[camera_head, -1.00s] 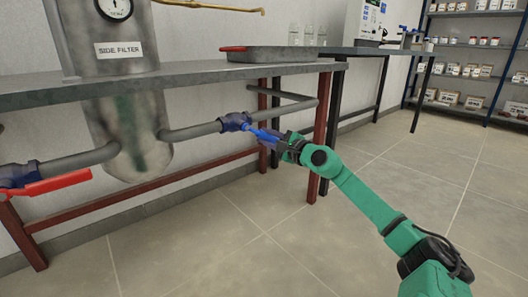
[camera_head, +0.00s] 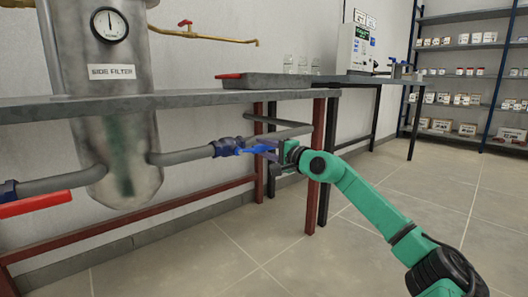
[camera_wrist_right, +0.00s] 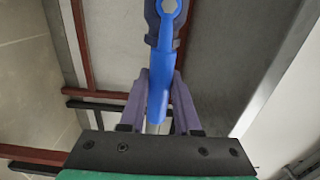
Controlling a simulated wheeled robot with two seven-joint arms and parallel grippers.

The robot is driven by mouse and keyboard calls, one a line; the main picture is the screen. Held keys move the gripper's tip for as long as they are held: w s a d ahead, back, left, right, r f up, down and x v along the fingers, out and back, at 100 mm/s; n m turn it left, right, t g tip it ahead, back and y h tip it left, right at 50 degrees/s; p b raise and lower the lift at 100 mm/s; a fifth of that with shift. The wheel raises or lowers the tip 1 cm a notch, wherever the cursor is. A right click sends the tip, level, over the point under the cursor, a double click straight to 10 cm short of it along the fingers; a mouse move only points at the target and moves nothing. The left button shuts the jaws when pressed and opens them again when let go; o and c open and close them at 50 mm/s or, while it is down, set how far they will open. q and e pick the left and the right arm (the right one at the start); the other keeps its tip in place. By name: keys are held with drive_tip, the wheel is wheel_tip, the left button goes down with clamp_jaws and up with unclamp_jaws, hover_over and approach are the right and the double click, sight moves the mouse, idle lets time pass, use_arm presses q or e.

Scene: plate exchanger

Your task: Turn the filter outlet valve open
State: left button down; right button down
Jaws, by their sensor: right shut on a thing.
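The side filter (camera_head: 120,165) is a metal vessel on the left in the head view. A grey pipe leads from it to a valve (camera_head: 227,147) with a blue handle (camera_head: 252,151). The handle points right from the valve, roughly along the pipe. My right gripper (camera_head: 268,150) is shut on the handle's outer end. In the right wrist view, the blue handle (camera_wrist_right: 158,95) lies between the two purple fingers of the right gripper (camera_wrist_right: 158,85). The dark valve body is partly cut off at the top. My left gripper is not in view.
A grey bench (camera_head: 200,96) crosses above the pipe, on red-brown legs (camera_head: 317,160). A tray (camera_head: 275,82) stands on it. A second valve with a red handle (camera_head: 35,205) is at lower left. Shelves (camera_head: 465,75) stand at far right. The floor (camera_head: 240,250) in front is clear.

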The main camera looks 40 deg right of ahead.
drive_tip(key=shift+r, duration=0.2)
drive_tip(key=c, duration=0.6)
unclamp_jaws()
drive_tip(key=shift+f, duration=0.1)
drive_tip(key=shift+s+a+f+b, duration=0.15)
drive_tip(key=shift+s+f+b, duration=0.1)
drive_tip(key=shift+s+b, duration=0.75)
drive_tip(key=shift+s, duration=0.25)
drive_tip(key=s+p, duration=0.2)
drive_tip(key=s, duration=1)
drive_tip(key=shift+r, duration=0.2)
